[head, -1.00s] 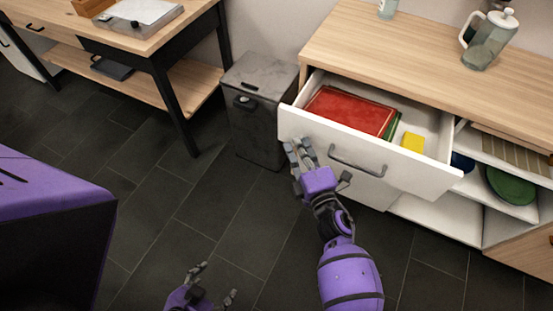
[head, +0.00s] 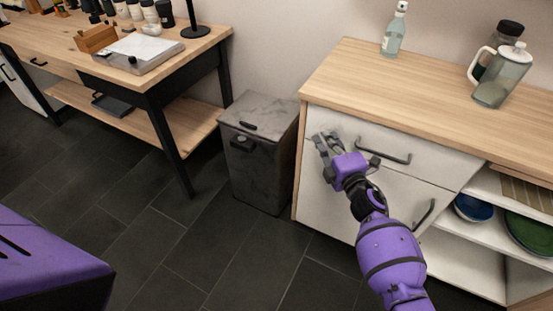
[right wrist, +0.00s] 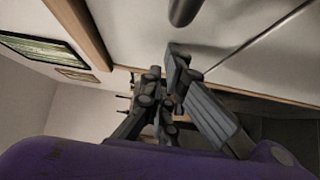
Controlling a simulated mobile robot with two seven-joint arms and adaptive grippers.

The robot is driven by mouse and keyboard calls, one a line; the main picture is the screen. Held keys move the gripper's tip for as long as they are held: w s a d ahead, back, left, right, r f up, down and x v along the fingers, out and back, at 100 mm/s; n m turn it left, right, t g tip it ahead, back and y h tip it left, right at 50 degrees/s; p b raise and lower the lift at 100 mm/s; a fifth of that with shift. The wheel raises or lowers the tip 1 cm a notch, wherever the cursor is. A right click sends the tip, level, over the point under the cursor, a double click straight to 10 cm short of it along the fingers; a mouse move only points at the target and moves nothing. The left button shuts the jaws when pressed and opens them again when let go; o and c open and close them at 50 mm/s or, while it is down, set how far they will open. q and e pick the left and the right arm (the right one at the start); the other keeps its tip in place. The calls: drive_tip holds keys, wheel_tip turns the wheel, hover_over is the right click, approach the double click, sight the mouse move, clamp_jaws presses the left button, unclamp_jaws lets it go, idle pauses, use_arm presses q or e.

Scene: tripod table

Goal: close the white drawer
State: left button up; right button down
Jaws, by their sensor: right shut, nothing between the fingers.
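The white drawer (head: 433,157) is at the top of the cabinet, with its front flush or nearly flush with the cabinet face and its inside hidden. Its dark grey handle (head: 383,154) is right of my right gripper. My right gripper (head: 325,142) is shut and empty, at the left part of the drawer front; it seems to touch it, but the contact is not clear. The drawer front also shows close up in the right wrist view (right wrist: 235,30), beside my gripper (right wrist: 170,85). My left gripper is out of view.
A glass bottle (head: 394,32) and a clear pitcher (head: 496,76) stand on the wooden cabinet top (head: 420,85). A dark bin (head: 258,160) stands left of the cabinet. Open shelves at right hold a blue bowl (head: 473,208) and a green plate (head: 530,230). The floor in front is clear.

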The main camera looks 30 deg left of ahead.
drive_tip(key=shift+w+r, duration=0.2)
drive_tip(key=shift+w, duration=0.05)
